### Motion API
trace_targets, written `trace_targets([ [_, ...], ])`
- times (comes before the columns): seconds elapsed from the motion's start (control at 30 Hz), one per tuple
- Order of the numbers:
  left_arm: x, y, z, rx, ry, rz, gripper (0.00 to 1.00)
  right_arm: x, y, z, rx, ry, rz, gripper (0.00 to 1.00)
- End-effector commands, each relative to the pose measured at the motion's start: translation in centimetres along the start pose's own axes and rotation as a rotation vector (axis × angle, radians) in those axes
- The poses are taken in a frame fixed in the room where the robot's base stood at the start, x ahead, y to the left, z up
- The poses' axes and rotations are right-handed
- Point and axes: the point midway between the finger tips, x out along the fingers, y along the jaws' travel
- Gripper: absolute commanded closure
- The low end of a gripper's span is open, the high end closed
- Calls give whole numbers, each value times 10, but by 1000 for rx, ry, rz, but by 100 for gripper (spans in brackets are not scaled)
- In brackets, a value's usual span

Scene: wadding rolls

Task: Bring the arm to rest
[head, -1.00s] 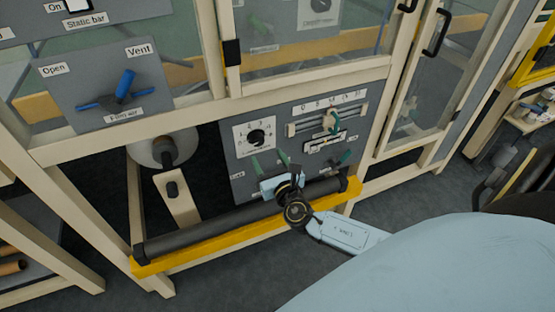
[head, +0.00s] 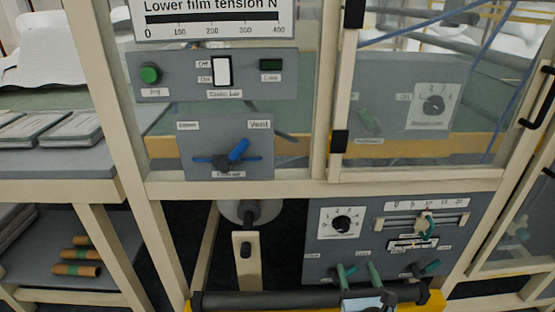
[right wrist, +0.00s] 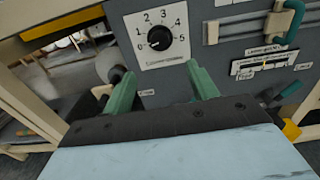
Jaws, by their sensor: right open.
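My right gripper (head: 359,278) is at the bottom of the head view, in front of the lower grey control panel (head: 325,262). Its two green fingers stand apart with nothing between them. In the right wrist view the open fingers (right wrist: 160,88) point at the panel, just below a black dial (right wrist: 160,38) marked 0 to 5. I cannot tell the exact gap to the panel. The rest of my right arm is mostly below the head view's edge. My left gripper is not in view.
A black roller (head: 270,299) on a yellow bar runs along the machine's front, close to my right gripper. A slider (head: 425,224) and green handles are on the panel. A blue valve lever (head: 238,151) sits above. Cardboard tubes (head: 77,270) lie on a shelf at left.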

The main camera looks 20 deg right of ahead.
Motion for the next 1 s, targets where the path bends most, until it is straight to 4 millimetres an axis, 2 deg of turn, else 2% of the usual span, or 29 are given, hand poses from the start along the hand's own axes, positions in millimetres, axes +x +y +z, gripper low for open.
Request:
trace_targets([
  [0.07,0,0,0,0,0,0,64,0,-2,-6,16,18,-5,42],
  [0.17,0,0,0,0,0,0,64,-4,-10,-35,97,98,-33,42],
  [0.27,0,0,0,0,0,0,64,-17,-28,-89,266,250,-106,42],
  [0.3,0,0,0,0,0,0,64,-26,-36,-116,358,322,-151,42],
  [0.37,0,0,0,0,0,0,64,-45,-48,-157,508,428,-236,42],
  [0.4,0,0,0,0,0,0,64,-60,-55,-183,612,493,-303,42],
  [0.47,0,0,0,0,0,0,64,-85,-66,-220,771,579,-416,42],
  [0.5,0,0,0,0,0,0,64,-105,-71,-244,879,628,-501,42],
  [0.57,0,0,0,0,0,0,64,-138,-79,-276,1043,688,-643,42],
  [0.6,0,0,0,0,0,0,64,-161,-83,-296,1156,716,-748,42],
  [0.67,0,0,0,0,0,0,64,-199,-88,-323,1325,738,-920,42],
  [0.7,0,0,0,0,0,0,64,-224,-90,-338,1435,737,-1042,42],
  [0.8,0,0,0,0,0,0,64,-282,-92,-366,1676,682,-1333,42],
  [0.9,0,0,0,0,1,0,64,-328,-92,-382,1849,581,-1572,42],
  [1.0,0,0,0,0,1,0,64,-358,-92,-390,1953,482,-1732,42],
])
